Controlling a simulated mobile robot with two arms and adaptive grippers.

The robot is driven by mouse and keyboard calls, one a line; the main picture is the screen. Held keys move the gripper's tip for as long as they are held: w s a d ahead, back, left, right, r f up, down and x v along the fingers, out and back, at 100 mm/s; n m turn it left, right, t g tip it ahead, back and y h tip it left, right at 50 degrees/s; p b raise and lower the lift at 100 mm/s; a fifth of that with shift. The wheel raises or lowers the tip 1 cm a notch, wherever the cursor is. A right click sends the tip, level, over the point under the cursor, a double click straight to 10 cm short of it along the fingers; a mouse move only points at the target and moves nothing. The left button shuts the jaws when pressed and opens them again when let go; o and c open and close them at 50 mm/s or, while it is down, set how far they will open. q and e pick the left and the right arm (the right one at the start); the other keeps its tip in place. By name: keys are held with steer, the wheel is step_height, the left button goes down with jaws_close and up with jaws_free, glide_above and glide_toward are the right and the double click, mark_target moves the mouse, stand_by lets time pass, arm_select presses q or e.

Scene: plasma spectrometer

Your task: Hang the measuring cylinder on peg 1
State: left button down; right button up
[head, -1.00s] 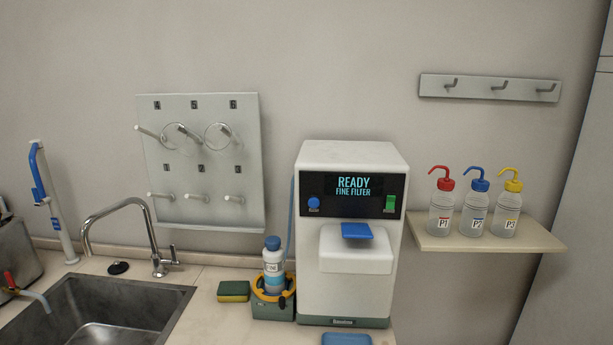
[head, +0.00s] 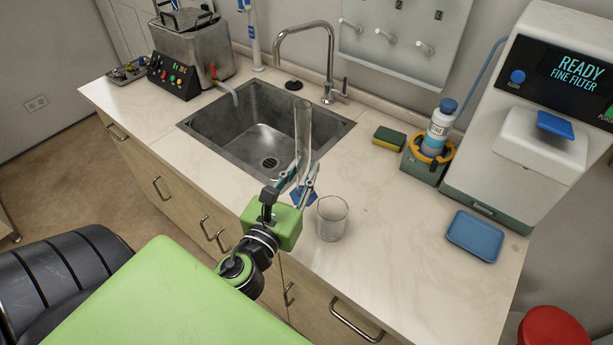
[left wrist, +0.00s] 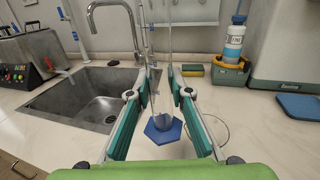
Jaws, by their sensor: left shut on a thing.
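The measuring cylinder (head: 303,125) is a tall clear tube with a blue hexagonal base, standing nearly upright at the sink's front right. My left gripper (head: 302,180) is shut on its lower part. In the left wrist view, its blue base (left wrist: 163,131) shows below and between my left fingers (left wrist: 160,92). I cannot tell whether the base touches the counter. The white pegboard (head: 398,62) is on the back wall, with several lower pegs (head: 384,36) in view. Its upper row is cut off, and I cannot make out peg 1. My right gripper is out of view.
A glass beaker (head: 332,218) stands on the counter close right of my left gripper. The sink (head: 235,140) and its tall tap (head: 329,60) lie behind. A sponge (head: 389,138), a bottle (head: 438,128) in a holder, the spectrometer (head: 540,130) and a blue tray (head: 474,236) are right.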

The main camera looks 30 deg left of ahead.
arm_select(q)
steer(key=shift+w+a+f, duration=0.2)
steer(key=shift+w+a, duration=0.15)
steer(key=shift+w, duration=0.25)
steer(key=shift+w+a+f, duration=0.2)
steer(key=shift+w+a, duration=0.15)
steer(key=shift+w, duration=0.2)
steer(key=shift+w+a+f+b, duration=0.4)
steer(key=shift+w+f, duration=0.25)
steer(key=shift+f, duration=0.9)
steer(key=shift+w+a+f+b, duration=0.4)
steer(key=shift+w+f, duration=0.25)
steer(key=shift+f, duration=0.9)
steer(key=shift+w+a+f+b, duration=0.4)
steer(key=shift+w+f, duration=0.25)
steer(key=shift+f, duration=0.9)
steer(key=shift+f, duration=0.1)
steer(key=c, duration=1.8)
jaws_free()
steer(key=shift+c, duration=0.2)
